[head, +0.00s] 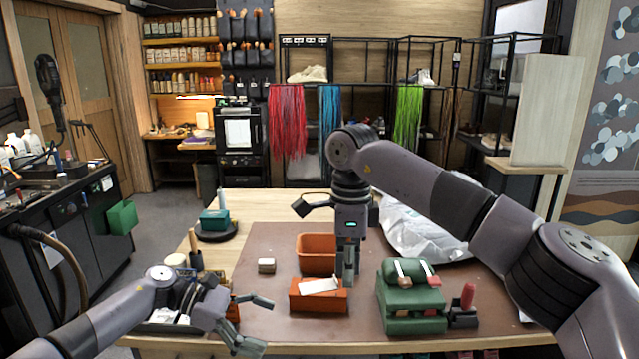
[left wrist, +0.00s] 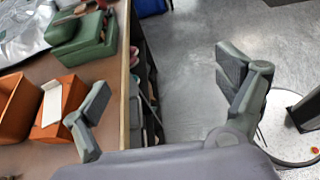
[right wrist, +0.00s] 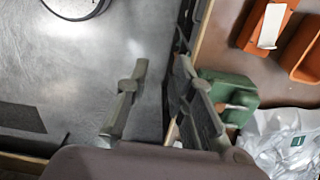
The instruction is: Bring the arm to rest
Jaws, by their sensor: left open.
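My left gripper (head: 256,318) is low at the front left of the work table, its two fingers spread and pointing right. It is empty; the left wrist view shows a wide gap between the fingers (left wrist: 165,77), with the table edge and floor behind. My right arm reaches in from the right and bends down at the wrist. My right gripper (head: 349,268) points down beside the orange containers, seen edge-on in the head view. In the right wrist view its fingers (right wrist: 160,75) stand apart with nothing between them.
An orange bin (head: 316,240) and an orange box (head: 318,303) with a white piece on it stand mid-table. A green case (head: 412,312) and a plastic bag (head: 420,238) are on the right. A brush block (head: 267,266) lies left. The brown mat (head: 268,238) is partly bare.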

